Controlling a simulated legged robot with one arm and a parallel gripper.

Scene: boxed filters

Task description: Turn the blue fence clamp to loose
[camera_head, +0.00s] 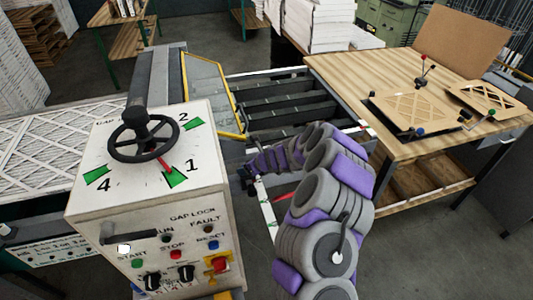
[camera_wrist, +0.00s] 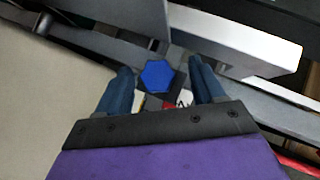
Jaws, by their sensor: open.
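The blue fence clamp is a six-sided blue knob (camera_wrist: 157,76) in the wrist view, seen from above. Its top lies between the two dark blue fingers of my gripper (camera_wrist: 160,68). The fingers are open, with a gap on each side of the knob, so they do not appear to grip it. Part of a red and white marked plate (camera_wrist: 178,101) shows below the knob, mostly hidden by my gripper. In the head view my purple and grey arm reaches to the machine beside the console, and I cannot make out the blue knob there.
A white console (camera_head: 150,215) with a black handwheel (camera_head: 143,135) stands close left of my arm's end. A wooden workbench (camera_head: 345,75) with jigs is at the right. In the wrist view, a pale rail (camera_wrist: 235,42) runs close right of the knob.

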